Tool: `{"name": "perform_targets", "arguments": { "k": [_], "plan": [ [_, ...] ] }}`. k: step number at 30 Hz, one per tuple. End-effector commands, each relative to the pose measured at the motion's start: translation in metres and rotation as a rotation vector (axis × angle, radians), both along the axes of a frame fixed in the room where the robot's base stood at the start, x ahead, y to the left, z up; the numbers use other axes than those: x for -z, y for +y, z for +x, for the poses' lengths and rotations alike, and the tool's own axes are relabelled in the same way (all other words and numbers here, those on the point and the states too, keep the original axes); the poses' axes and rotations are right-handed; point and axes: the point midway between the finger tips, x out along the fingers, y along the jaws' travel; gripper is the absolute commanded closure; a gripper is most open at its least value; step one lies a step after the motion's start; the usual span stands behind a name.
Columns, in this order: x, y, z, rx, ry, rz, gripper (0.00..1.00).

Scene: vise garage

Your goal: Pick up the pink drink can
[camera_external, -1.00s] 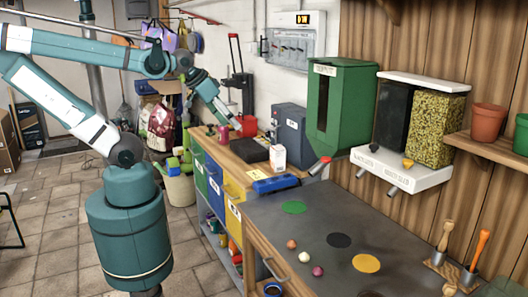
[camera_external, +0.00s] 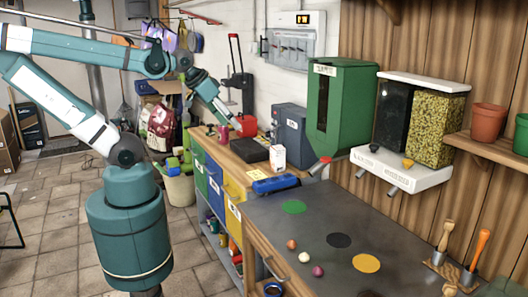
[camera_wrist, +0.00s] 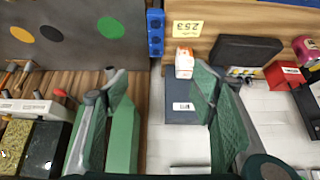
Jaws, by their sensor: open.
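The pink drink can (camera_external: 223,133) appears to stand on the wooden top of the drawer cabinet, left of a red object; it is small in the external view. A pink, round-topped object that looks like the can (camera_wrist: 305,47) is at the right edge of the wrist view. My gripper (camera_wrist: 160,72) is open in the wrist view, with nothing between its fingers. It is well to the left of the can there. In the external view my gripper (camera_external: 229,114) hangs above the cabinet top, near the red object.
The grey worktop (camera_external: 390,235) is mostly clear.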

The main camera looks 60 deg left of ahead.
Motion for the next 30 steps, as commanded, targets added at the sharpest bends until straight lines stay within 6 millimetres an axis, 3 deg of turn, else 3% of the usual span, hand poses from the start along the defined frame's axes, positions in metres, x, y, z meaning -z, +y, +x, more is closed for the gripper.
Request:
{"name": "perform_targets", "arguments": {
  "k": [11, 17, 30],
  "plan": [
    [-0.001, 0.002, 0.002, -0.010, 0.003, -0.003, 0.43],
    [-0.007, 0.012, 0.013, -0.056, 0.020, -0.020, 0.43],
    [-0.021, 0.061, 0.061, -0.272, 0.098, -0.098, 0.43]
  ]
}}
